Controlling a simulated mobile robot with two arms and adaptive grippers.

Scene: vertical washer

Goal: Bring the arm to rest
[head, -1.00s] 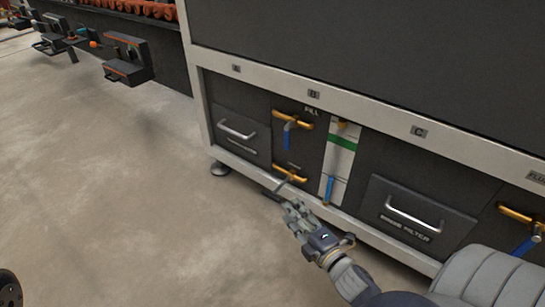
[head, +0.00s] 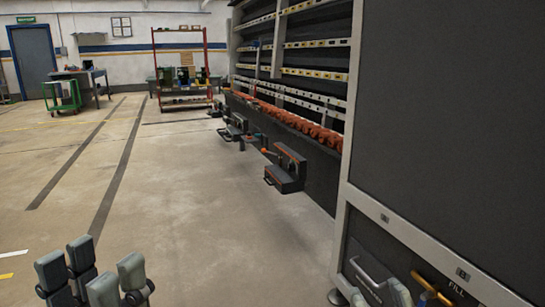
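My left gripper (head: 92,276) is at the bottom left of the head view. Its grey fingers point up and stand apart, with nothing between them, over bare floor. My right gripper (head: 382,297) shows only as grey fingertips at the bottom edge, right of centre. They are in front of the washer's lower panel, close in the picture to the silver drawer handle under label A. Most of that gripper is cut off, so its opening and any contact are hidden. The washer (head: 440,120) is a tall dark cabinet with a light frame on the right.
A yellow valve fitting (head: 432,288) sits below label B. Dark units (head: 287,170) stick out from a long shelf rack (head: 290,60) beyond the washer. A red rack (head: 182,65), a green cart (head: 62,95) and a door stand far back. The floor on the left is clear.

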